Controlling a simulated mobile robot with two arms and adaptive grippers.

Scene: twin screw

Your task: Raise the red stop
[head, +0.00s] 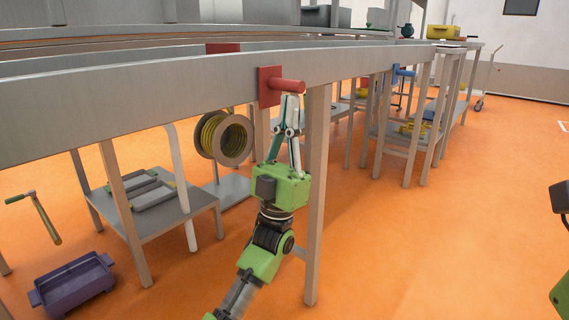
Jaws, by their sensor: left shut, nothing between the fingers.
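The red stop is a red plate (266,86) on the side of the grey rail, with a red round handle (288,86) sticking out to the right. A further red piece (222,48) shows behind, on top of the rail. My left gripper (290,97) is shut and empty, pointing up, with its fingertips right below the red handle. I cannot tell whether the fingertips touch the handle.
A blue stop (403,72) sits farther along the grey rail (150,92). A table leg (316,200) stands just right of my left arm. A purple crate (72,284) lies on the orange floor at the left. The floor at right is clear.

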